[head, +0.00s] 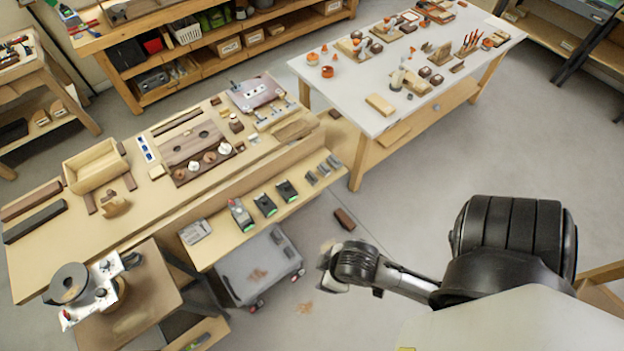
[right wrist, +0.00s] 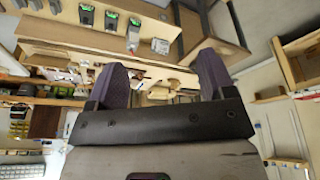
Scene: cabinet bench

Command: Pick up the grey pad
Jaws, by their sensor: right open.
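Several grey pieces lie on the low front ledge of the bench, and I cannot tell for sure which is the grey pad. A flat light-grey piece (head: 195,232) lies at the ledge's left end and also shows in the right wrist view (right wrist: 160,46). Small dark-grey blocks (head: 312,178) lie near its right end. My right gripper (head: 328,270) is over the floor, in front of the ledge and apart from it. In the right wrist view its two fingers (right wrist: 162,80) are spread with nothing between them. My left gripper is not in view.
Green-and-black tool pieces (head: 265,205) stand on the ledge (head: 222,248). A grey wheeled cart (head: 262,272) stands below it. A brown block (head: 344,219) lies on the floor. A machine (head: 85,290) stands at lower left.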

